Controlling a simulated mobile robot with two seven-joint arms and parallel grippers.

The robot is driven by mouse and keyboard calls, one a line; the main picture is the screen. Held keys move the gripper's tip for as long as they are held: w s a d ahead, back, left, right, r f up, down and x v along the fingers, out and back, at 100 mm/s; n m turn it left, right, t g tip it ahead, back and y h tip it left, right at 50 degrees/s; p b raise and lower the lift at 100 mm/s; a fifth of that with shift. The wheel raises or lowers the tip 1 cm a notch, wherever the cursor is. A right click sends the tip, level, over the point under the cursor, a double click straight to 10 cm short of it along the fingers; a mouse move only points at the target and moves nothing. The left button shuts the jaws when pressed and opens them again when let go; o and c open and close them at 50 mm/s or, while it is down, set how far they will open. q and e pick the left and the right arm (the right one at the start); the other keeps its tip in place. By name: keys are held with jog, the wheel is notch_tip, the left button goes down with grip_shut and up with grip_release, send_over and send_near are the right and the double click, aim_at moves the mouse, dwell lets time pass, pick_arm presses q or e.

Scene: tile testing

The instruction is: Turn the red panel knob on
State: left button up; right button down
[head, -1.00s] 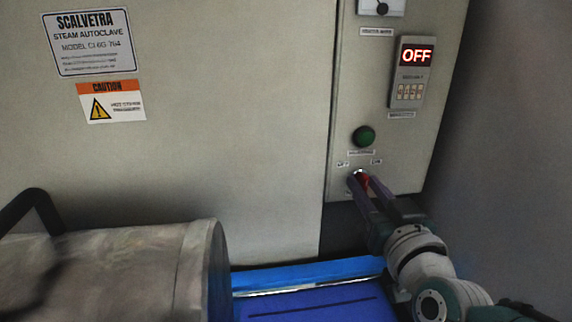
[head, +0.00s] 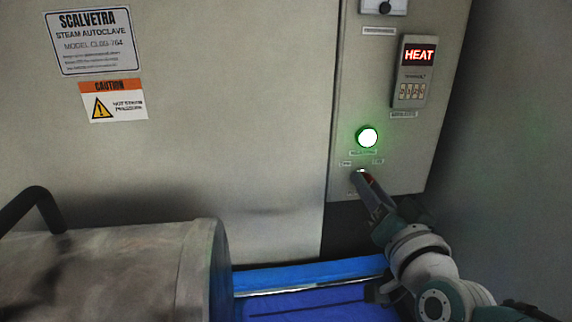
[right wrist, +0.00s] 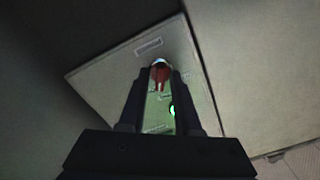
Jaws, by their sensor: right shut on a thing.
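The red panel knob (right wrist: 160,75) sits low on the autoclave's control panel, between the fingers of my right gripper (right wrist: 160,88) in the right wrist view. In the head view my right gripper (head: 364,180) covers most of the knob. The gripper is shut on the knob. The display (head: 419,55) above reads HEAT in red. The round green lamp (head: 367,137) just above the knob glows bright. My left gripper is not in view.
The large cabinet front (head: 200,150) with its labels fills the left and middle. A metal cylinder (head: 130,270) with a black handle (head: 38,195) stands at the lower left. A blue surface (head: 310,303) lies below the panel. A grey wall (head: 500,140) is at the right.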

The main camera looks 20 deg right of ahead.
jog(key=c, duration=0.9)
grip_release()
jog(key=shift+s, duration=0.1)
jog(key=p+v, duration=0.4)
jog(key=v, duration=0.5)
jog(key=shift+s+a+p, duration=0.2)
jog(key=shift+s+p, duration=0.15)
jog(key=shift+p, duration=0.05)
jog(key=shift+r, duration=0.1)
